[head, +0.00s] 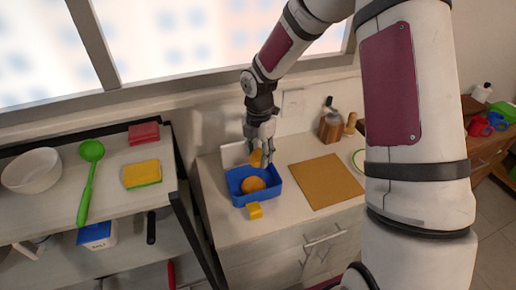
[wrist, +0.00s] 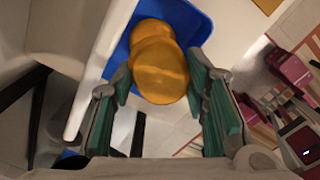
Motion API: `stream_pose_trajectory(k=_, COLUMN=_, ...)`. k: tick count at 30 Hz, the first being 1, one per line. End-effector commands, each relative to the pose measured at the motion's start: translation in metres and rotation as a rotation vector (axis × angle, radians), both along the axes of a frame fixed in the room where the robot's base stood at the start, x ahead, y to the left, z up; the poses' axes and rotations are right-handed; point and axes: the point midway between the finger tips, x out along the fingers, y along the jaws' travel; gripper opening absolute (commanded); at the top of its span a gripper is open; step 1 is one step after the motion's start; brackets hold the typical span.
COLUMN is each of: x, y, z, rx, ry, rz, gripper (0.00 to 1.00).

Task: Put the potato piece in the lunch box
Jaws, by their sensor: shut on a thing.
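My gripper (head: 262,147) points down over the blue lunch box (head: 236,199), near its back. It is shut on a rounded orange-yellow piece, which I take as the potato piece (head: 256,159), held above the box. In the wrist view, this piece (wrist: 160,75) sits between the green-padded fingers. A similar orange piece (head: 253,184) lies inside the box; in the wrist view it is partly hidden behind the held one. The blue box (wrist: 192,25) shows behind both pieces.
A shelf (head: 110,190) with a white bowl (head: 32,170) and sponges stands left, across a gap.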

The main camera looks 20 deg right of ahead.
Motion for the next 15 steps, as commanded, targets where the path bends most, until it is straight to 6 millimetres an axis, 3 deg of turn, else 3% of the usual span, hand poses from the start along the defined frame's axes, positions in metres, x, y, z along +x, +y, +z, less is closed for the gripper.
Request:
stream_pose_trajectory(k=6, x=0.001, y=0.0, z=-0.023, rx=0.0, ry=0.0, rz=0.0, gripper=0.14)
stream_pose_trajectory(k=15, x=0.0, y=0.0, z=-0.032, rx=0.0, ry=-0.001, rz=0.0, gripper=0.14)
